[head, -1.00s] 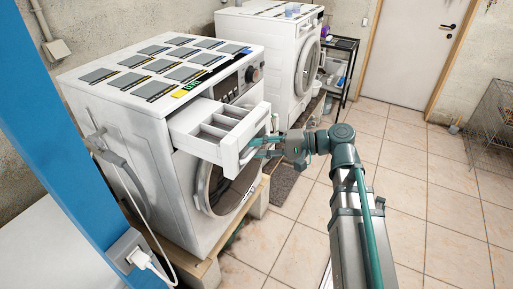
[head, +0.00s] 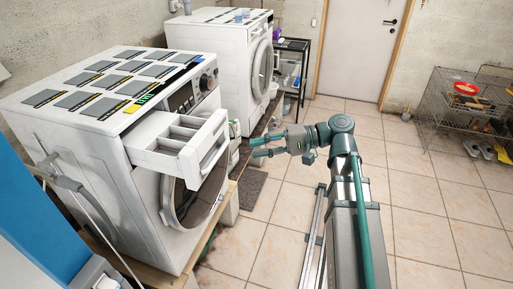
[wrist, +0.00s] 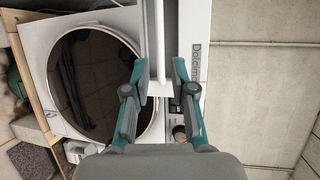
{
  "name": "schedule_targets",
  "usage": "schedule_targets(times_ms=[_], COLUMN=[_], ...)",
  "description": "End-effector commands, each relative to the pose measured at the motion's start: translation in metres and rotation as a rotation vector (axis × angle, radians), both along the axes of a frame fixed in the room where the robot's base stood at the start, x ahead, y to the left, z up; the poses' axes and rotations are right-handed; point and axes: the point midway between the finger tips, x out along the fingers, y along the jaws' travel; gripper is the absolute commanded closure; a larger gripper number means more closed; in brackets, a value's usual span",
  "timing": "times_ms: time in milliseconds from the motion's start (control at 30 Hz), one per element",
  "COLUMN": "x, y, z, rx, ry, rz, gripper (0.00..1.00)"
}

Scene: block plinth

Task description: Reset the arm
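My gripper (head: 257,147) is open and empty in the head view, to the right of the near washing machine (head: 150,190) and apart from its drawer. The white detergent drawer (head: 158,158) is pulled out from the front of that machine. In the wrist view my gripper (wrist: 160,80) has its two teal and grey fingers spread. The drawer's front edge (wrist: 158,45) shows between and beyond the fingers. The round dark door (wrist: 85,85) of the machine lies left of the fingers.
A second white washing machine (head: 215,55) stands behind the near one. A black shelf rack (head: 292,70) is beside it. A wire rack with a red bowl (head: 466,88) stands at the right.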

Motion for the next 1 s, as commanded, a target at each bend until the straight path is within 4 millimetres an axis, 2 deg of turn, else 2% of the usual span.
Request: schedule_targets(times_ms=[333,500,567,733,867,1000], x=[0.004,0.022,0.029,0.04,0.036,0.019], y=[0.0,-0.006,-0.012,-0.03,-0.044,-0.059], z=[-0.001,-0.027,-0.051,-0.143,-0.215,-0.289], rx=[-0.004,-0.123,-0.193,-0.395,-0.54,-0.689], ry=[-0.021,-0.062,-0.064,-0.026,0.012,0.055], rz=[-0.015,-0.103,-0.143,-0.216,-0.235,-0.224], gripper=[0.75,0.75,0.75,0.75,0.75,0.75])
